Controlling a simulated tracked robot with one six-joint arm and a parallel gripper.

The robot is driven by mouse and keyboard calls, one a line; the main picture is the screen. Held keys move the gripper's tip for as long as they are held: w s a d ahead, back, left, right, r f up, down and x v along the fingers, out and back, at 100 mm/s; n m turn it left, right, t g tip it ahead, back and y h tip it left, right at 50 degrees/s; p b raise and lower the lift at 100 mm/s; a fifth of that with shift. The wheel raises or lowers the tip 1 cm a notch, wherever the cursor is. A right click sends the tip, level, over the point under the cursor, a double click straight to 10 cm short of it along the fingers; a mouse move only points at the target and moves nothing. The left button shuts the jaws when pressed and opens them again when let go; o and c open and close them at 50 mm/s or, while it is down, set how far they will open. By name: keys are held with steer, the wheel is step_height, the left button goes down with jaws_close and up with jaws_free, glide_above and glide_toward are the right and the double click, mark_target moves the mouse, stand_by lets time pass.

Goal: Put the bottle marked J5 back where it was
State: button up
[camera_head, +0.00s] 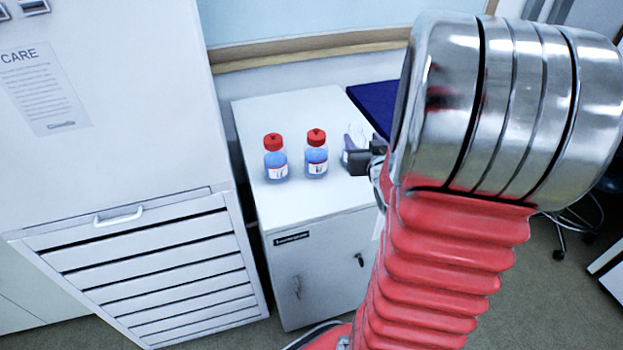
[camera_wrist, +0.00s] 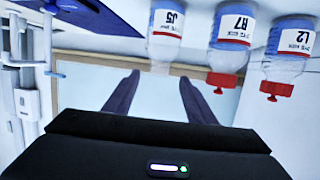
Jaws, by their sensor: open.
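The bottle marked J5 (camera_wrist: 166,28) shows upside down at the top of the wrist view, with a white label and clear glass below it. No red cap shows on it. In the head view a clear bottle (camera_head: 356,138) stands at the right on the white cabinet (camera_head: 312,203), partly hidden by my gripper (camera_head: 368,157). In the wrist view my gripper (camera_wrist: 158,97) has its two dark fingers apart, with nothing between the tips. J5 appears above the fingertips in that picture. I cannot tell whether the gripper touches it.
Two red-capped bottles with blue liquid stand left of it: one nearer (camera_head: 316,155), one farther left (camera_head: 276,160). In the wrist view they are marked what looks like R7 (camera_wrist: 232,28) and L2 (camera_wrist: 290,42). A dark blue surface (camera_head: 374,102) lies behind right.

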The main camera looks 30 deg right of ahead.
steer(key=a+r+n+g+y, duration=0.1)
steer(key=a+r+g, duration=0.1)
steer(key=a, duration=0.6)
steer(key=a+r+n+g+y, duration=0.1)
steer(key=a+r+y, duration=0.15)
steer(key=a, duration=0.55)
steer(key=s+a+r+n+g+y, duration=0.1)
steer(key=s+a+g, duration=0.1)
steer(key=s+a, duration=0.5)
steer(key=s+a+r+n+g+y, duration=0.1)
steer(key=s+a+n+g+y, duration=0.1)
steer(key=s+a, duration=0.5)
steer(key=a, duration=0.5)
steer(key=shift+s+n, duration=0.3)
steer(key=shift+s, duration=0.1)
steer(key=shift+r+y, duration=0.1)
steer(key=shift+y, duration=0.15)
